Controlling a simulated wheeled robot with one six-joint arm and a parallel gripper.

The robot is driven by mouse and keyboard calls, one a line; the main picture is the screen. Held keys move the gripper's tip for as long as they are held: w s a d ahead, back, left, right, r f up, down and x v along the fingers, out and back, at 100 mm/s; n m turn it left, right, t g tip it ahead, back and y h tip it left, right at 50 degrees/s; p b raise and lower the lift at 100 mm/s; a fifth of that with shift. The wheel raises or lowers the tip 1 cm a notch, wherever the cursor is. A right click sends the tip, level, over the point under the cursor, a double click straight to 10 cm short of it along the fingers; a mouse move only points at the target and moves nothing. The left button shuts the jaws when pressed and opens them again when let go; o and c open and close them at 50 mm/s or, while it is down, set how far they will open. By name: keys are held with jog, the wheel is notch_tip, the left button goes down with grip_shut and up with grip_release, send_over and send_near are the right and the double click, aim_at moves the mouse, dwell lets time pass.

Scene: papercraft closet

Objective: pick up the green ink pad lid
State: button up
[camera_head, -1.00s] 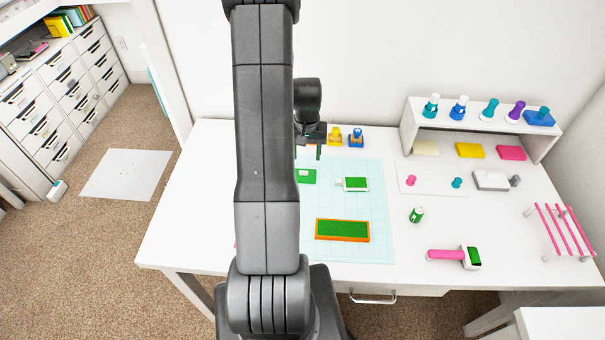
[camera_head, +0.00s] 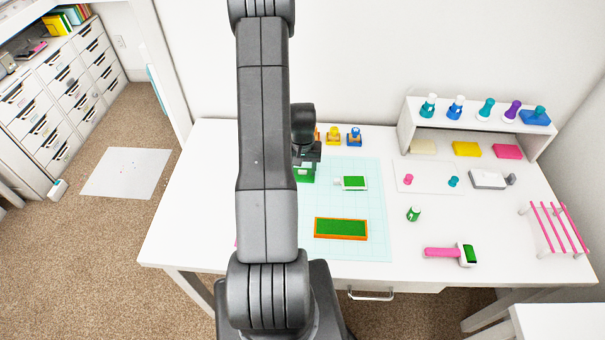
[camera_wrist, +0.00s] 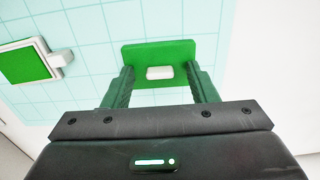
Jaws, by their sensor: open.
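The green ink pad lid (camera_wrist: 180,50) is a flat green rectangle with a small white block on its middle. It lies on the pale blue grid mat (camera_wrist: 98,55). In the head view the lid (camera_head: 305,175) shows partly, just below my gripper (camera_head: 306,163). In the wrist view my gripper (camera_wrist: 159,70) is open, with one finger on each side of the white block, over the near part of the lid. I cannot tell whether the fingers touch the lid. Part of the mat is hidden behind my arm in the head view.
A white-framed green pad (camera_head: 354,183) lies right of the lid. An orange-framed green pad (camera_head: 341,229) is nearer the front. Yellow (camera_head: 333,134) and blue (camera_head: 354,136) stampers stand behind the mat. A green bottle (camera_head: 413,214) and pink-handled roller (camera_head: 451,253) are at right.

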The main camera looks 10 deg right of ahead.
jog(key=c, duration=1)
jog(key=shift+c, duration=0.2)
jog(key=shift+r, duration=0.15)
